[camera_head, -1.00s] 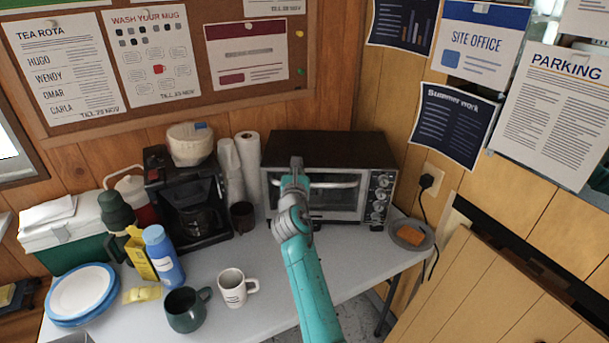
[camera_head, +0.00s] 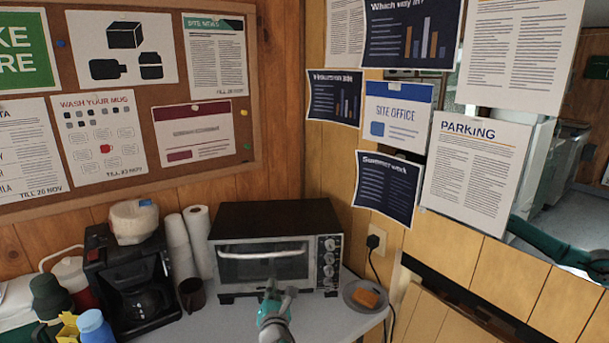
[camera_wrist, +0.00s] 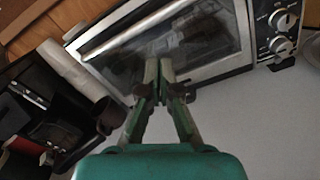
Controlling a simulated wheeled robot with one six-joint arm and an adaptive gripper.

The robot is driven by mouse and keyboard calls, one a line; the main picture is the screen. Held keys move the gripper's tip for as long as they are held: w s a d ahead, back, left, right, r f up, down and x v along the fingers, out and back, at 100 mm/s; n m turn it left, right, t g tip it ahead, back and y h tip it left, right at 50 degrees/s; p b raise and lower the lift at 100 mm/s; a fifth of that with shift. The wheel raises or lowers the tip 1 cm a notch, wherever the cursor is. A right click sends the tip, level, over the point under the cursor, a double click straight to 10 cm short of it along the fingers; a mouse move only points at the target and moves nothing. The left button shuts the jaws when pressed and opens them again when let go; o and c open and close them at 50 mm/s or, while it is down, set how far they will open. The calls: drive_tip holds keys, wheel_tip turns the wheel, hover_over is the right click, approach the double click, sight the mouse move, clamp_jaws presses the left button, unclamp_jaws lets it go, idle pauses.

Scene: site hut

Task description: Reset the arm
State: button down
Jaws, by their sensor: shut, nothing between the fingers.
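My gripper (camera_head: 271,294) is in front of the toaster oven, above the pale table, with my teal arm running down out of the picture. In the wrist view my gripper (camera_wrist: 161,84) has its two fingers together at the tips with nothing between them. The toaster oven (camera_head: 262,215) is black with a silver front, and its door is closed. It also shows at the top of the wrist view (camera_wrist: 247,50). The fingertips overlap the oven's front in the wrist view; I cannot tell the exact gap.
A coffee maker (camera_head: 127,275), paper rolls (camera_head: 199,238) and a dark mug (camera_head: 192,295) stand left of the oven. A grey plate (camera_head: 357,303) with a brown piece of food (camera_head: 366,298) lies to the right. A black plug and cable (camera_head: 373,241) hang on the wall.

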drive_tip(key=s+d+f+m+g, duration=0.1)
drive_tip(key=s+d+f+m, duration=0.5)
drive_tip(key=s+f, duration=0.4)
drive_tip(key=s+d+f+m, duration=0.3)
drive_tip(key=s+d+f, duration=0.55)
drive_tip(key=s, duration=0.35)
drive_tip(key=s+d+f+m+g, duration=0.1)
drive_tip(key=s+d+m, duration=0.3)
drive_tip(key=s, duration=0.5)
drive_tip(key=s+d+m, duration=0.4)
drive_tip(key=s, duration=0.5)
drive_tip(key=s+d+r+m+h, duration=0.1)
drive_tip(key=s+r+m, duration=0.3)
drive_tip(key=s, duration=0.4)
drive_tip(key=s+d+r+m+h, duration=0.1)
drive_tip(key=s+d+r+m, duration=0.1)
drive_tip(key=s+r+m, duration=0.3)
drive_tip(key=s+d+r+m, duration=0.2)
drive_tip(key=s+r+m, duration=0.2)
drive_tip(key=s, duration=0.7)
drive_tip(key=shift+s+d+r+m+g+h, duration=0.3)
drive_tip(key=shift+r+m+g+h, duration=0.1)
drive_tip(key=shift+m, duration=0.8)
